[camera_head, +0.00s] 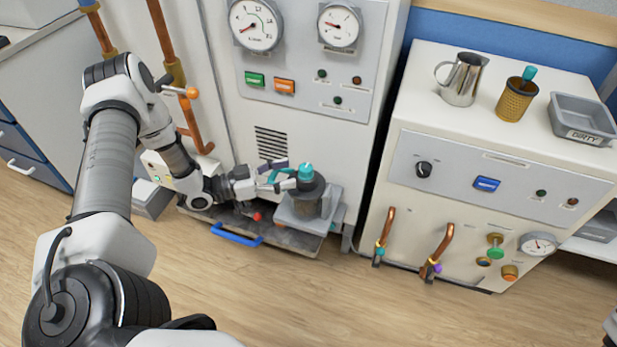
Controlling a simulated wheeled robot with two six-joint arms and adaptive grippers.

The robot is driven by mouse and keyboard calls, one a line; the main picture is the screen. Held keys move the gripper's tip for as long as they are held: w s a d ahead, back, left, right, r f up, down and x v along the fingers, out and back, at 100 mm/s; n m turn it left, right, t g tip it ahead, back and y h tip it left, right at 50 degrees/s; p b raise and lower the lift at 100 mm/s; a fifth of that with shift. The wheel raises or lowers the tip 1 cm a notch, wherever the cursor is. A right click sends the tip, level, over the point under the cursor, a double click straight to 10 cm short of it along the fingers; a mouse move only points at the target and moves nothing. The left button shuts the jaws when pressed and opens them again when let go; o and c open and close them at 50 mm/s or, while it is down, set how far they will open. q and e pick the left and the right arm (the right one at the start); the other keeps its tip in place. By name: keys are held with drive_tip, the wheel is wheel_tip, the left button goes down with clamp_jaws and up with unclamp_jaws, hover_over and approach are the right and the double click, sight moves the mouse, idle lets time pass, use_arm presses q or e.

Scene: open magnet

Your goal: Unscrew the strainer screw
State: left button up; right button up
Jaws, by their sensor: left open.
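A teal knob (306,172) tops a dark grey cylinder (308,197) on a light grey block at the foot of the middle cabinet. I take this knob for the strainer screw, but no label shows. My left gripper (284,176) comes in from the left, low and roughly level, with its fingers apart and pointing at the knob. The fingertips are close to the knob's left side; I cannot tell whether they touch it. A brass mesh strainer (516,101) with a teal handle stands on the right cabinet. My right gripper is not in view.
A metal jug (461,80) and a grey tray marked DIRTY (583,120) stand on the right cabinet (425,112). Copper pipes and valves stick out from its front. A dark base plate with a blue handle (237,235) lies under the block. The wooden floor in front is clear.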

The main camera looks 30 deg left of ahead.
sight(299, 172)
use_arm(q)
drive_tip(key=b+x, duration=0.1)
drive_tip(key=x, duration=0.3)
drive_tip(key=shift+w+d+f, duration=0.1)
drive_tip(key=shift+w+d, duration=0.4)
drive_tip(key=shift+w, duration=0.05)
drive_tip(key=shift+c, duration=0.3)
drive_tip(key=c, duration=1.1)
